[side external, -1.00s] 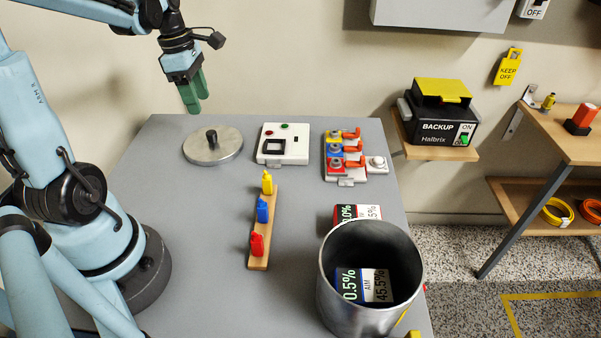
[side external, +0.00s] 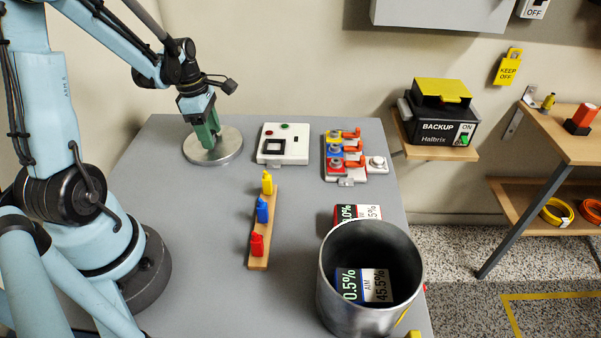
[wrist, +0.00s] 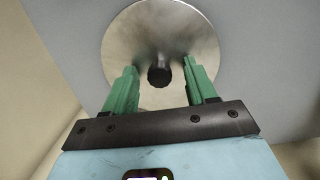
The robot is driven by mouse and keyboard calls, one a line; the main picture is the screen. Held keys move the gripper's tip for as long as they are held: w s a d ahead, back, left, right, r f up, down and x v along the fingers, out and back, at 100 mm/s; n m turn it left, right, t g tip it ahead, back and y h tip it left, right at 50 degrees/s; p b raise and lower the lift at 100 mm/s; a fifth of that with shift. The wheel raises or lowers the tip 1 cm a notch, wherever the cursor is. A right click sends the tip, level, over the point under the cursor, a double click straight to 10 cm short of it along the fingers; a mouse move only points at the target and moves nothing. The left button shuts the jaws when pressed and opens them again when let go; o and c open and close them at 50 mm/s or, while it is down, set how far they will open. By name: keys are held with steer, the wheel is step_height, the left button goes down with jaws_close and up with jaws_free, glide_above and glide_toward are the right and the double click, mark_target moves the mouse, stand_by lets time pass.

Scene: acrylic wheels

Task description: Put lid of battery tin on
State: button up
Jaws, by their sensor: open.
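The lid is a round grey metal disc (side external: 226,152) with a dark knob, lying flat at the back left of the table. In the wrist view the lid (wrist: 135,30) fills the upper middle, and its black knob (wrist: 159,75) shows between and just beyond my fingertips. My gripper (side external: 213,146) is low over the lid, with its green fingers hiding the knob in the side view. The fingers are apart and empty in the wrist view (wrist: 160,72).
A wooden strip (side external: 260,250) with yellow, blue and red pegs stands between lid and tin. A white switch box (side external: 297,150) and a panel with red levers (side external: 345,170) are at the back. A red-and-white display (side external: 345,213) lies behind the tin.

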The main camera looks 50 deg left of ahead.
steer(key=shift+f, duration=0.1)
jaws_close()
stand_by(0.3)
